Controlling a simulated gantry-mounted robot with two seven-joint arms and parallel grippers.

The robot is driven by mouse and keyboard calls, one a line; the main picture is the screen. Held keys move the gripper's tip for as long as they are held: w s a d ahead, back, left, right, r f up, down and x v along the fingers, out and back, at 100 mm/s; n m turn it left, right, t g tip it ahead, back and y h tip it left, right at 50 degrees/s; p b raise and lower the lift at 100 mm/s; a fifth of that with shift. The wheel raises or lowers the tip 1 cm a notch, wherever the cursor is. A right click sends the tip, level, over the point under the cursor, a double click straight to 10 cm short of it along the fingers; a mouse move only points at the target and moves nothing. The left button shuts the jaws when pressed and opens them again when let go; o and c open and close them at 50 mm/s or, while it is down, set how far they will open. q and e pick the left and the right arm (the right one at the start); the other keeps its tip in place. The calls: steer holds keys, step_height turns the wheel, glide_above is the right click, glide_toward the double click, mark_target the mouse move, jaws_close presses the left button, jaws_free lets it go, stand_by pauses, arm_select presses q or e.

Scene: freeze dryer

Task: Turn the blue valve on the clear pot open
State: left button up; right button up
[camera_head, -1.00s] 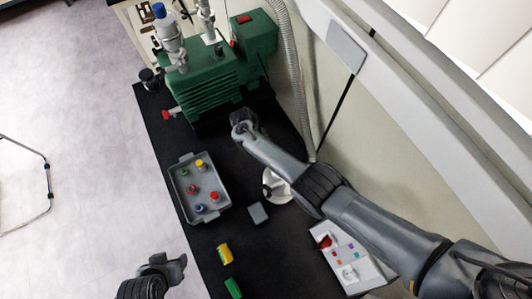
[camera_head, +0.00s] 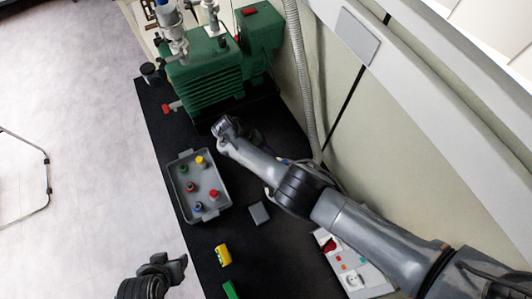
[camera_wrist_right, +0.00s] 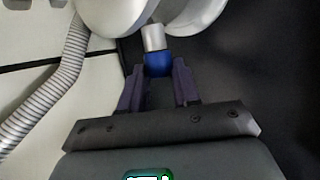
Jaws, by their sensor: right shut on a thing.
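The blue valve (camera_wrist_right: 158,65) shows in the right wrist view, on a short light-grey stem below the pale rounded body of the pot (camera_wrist_right: 118,15). My right gripper (camera_wrist_right: 159,76) has a dark finger on each side of the blue valve and is shut on it. In the head view my right forearm hides the pot, the valve and my right fingertips. My left gripper (camera_head: 168,266) is at the bottom left, beside the table's left edge and away from the pot; its finger gap is unclear.
A grey tray (camera_head: 176,182) with several coloured-cap vials stands on the black table (camera_head: 158,120). A green pump (camera_head: 205,80) is at the far end. A grey block (camera_head: 258,213), a yellow item (camera_head: 223,255) and a white panel (camera_head: 352,268) lie nearer. A ribbed hose (camera_head: 300,70) runs along the wall.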

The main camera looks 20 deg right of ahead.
steer(key=o, duration=1.1)
steer(key=shift+c, duration=0.2)
arm_select(q)
steer(key=shift+r, duration=0.1)
